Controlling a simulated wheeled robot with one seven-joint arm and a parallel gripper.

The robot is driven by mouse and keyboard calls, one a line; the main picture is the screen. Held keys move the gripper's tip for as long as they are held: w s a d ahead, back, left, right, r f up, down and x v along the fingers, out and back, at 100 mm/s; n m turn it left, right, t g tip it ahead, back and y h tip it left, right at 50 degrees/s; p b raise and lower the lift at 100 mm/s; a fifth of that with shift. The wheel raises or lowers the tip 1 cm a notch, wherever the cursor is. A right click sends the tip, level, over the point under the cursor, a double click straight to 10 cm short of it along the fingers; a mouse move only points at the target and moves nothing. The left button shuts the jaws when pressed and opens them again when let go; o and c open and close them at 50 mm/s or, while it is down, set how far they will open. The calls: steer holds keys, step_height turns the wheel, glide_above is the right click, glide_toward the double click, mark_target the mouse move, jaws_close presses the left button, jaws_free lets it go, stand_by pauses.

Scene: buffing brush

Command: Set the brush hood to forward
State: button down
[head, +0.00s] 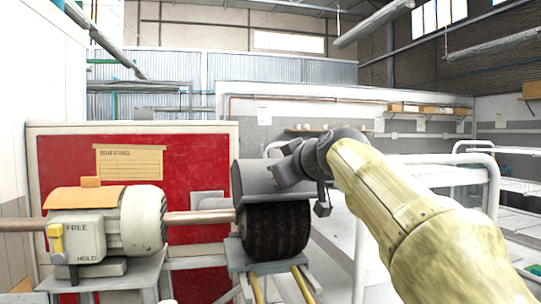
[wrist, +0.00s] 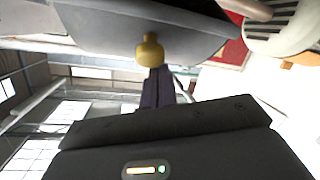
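The grey brush hood (head: 258,178) sits over the top of the black round brush (head: 275,232) in the head view. In the wrist view the hood (wrist: 190,28) fills the top, and a yellow knob (wrist: 149,48) sticks out from it. My gripper (wrist: 157,72) has its narrow dark fingers close together, just below the knob in the picture. The fingers look narrower than the knob and are not around it; I cannot tell whether they touch it. In the head view my gripper's body is against or in front of the hood's right side, and the knob is hidden.
A motor (head: 142,222) with a FREE/HOLD plate and yellow lever (head: 55,243) stands left, joined to the brush by a shaft (head: 200,217). A red panel (head: 70,160) with a BUFFING sign (head: 130,162) is behind. White rails (head: 440,160) stand right of the brush.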

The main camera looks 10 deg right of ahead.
steer(key=r+p, duration=0.1)
steer(key=w+a+r+p, duration=0.1)
steer(key=a+r+p, duration=0.1)
steer(key=shift+w+r+p, duration=0.25)
steer(key=shift+w+p, duration=0.05)
steer(key=shift+w, duration=0.1)
steer(key=b+v, duration=0.1)
steer(key=v, duration=0.9)
steer(key=shift+w, duration=0.1)
